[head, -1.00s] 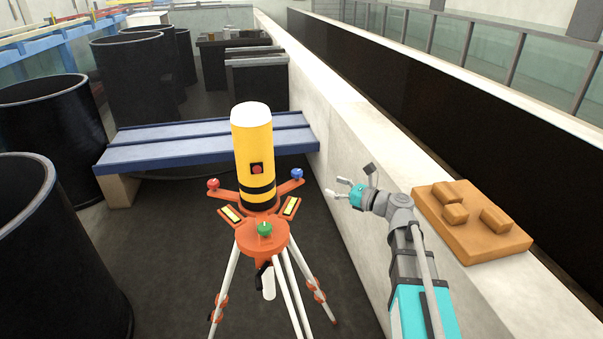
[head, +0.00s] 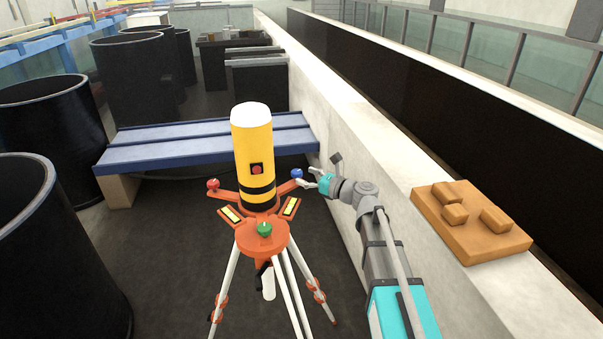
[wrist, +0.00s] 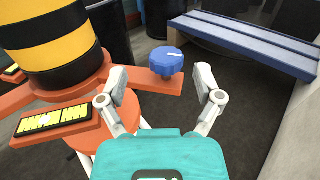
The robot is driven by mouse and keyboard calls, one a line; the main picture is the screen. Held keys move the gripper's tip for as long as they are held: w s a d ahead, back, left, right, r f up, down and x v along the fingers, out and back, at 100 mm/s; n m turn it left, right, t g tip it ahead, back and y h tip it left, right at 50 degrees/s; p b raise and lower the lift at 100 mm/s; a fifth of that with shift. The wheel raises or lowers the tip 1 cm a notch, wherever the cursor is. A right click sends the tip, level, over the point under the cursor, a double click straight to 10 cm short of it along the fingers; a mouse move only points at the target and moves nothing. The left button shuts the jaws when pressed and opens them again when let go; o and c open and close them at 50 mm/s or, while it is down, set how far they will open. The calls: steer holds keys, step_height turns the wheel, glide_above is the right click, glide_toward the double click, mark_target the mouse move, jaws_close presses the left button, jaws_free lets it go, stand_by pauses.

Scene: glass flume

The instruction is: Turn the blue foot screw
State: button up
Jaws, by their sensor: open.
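The blue foot screw (head: 297,174) sits at the end of the right-hand arm of the orange tripod head (head: 262,236). In the wrist view the blue foot screw (wrist: 166,61) is a ribbed knob with a white mark on top, standing just beyond my fingertips and between their lines. My gripper (head: 313,178) is open and close to the right of the screw; its two fingers also show in the wrist view (wrist: 161,85), apart and with nothing between them. A yellow cylinder with black bands (head: 252,150) stands on the tripod. A red screw (head: 213,184) and a green screw (head: 264,229) are on the other arms.
A blue bench (head: 200,145) stands behind the tripod. A pale wall (head: 345,130) runs along the right, with an orange block board (head: 470,222) on its top. Black tubs (head: 50,130) stand at left. Dark floor around the tripod is clear.

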mark_target(295, 173)
steer(key=shift+x, duration=2.15)
steer(key=shift+d, duration=0.1)
steer(key=c, duration=1.2)
steer(key=shift+o, duration=0.2)
steer(key=shift+s, duration=0.1)
steer(key=shift+s+m+t+h, duration=0.15)
steer(key=shift+m+t+h, duration=0.45)
steer(key=shift+t, duration=0.3)
steer(key=shift+m+t+h, duration=1.2)
steer(key=shift+t, duration=0.1)
